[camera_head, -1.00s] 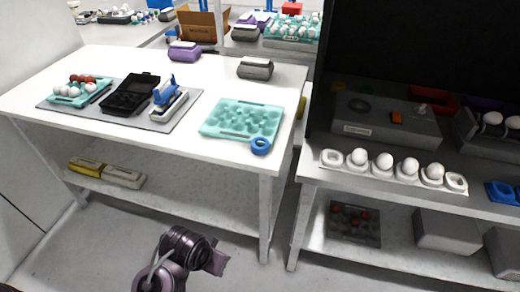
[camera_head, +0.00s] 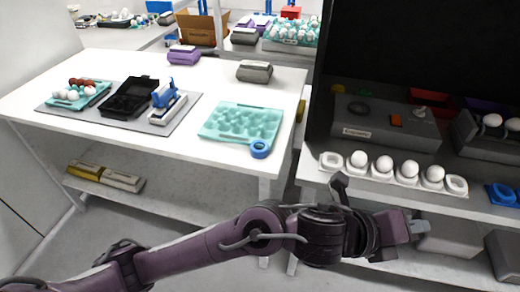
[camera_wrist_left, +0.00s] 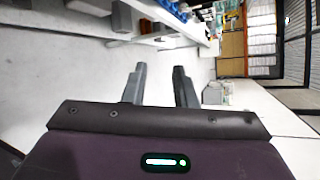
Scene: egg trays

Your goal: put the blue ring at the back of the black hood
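The blue ring (camera_head: 259,149) lies at the front right corner of the teal egg tray (camera_head: 215,130) on the white table. The black hood (camera_head: 415,45) is the dark enclosure at the upper right, with its back in deep shadow. My left arm reaches across the bottom of the head view, and its gripper (camera_head: 416,228) is in front of the hood's bench, to the right of and apart from the ring. In the left wrist view the gripper's two fingers (camera_wrist_left: 157,80) are apart with nothing between them. My right gripper is not in view.
A white egg holder (camera_head: 395,172) with several eggs lies along the hood's front edge. Behind it stands a grey device (camera_head: 385,130). A blue holder (camera_head: 501,193) is at the far right. The white table (camera_head: 215,80) also bears a black carton (camera_head: 130,97) and a grey mat.

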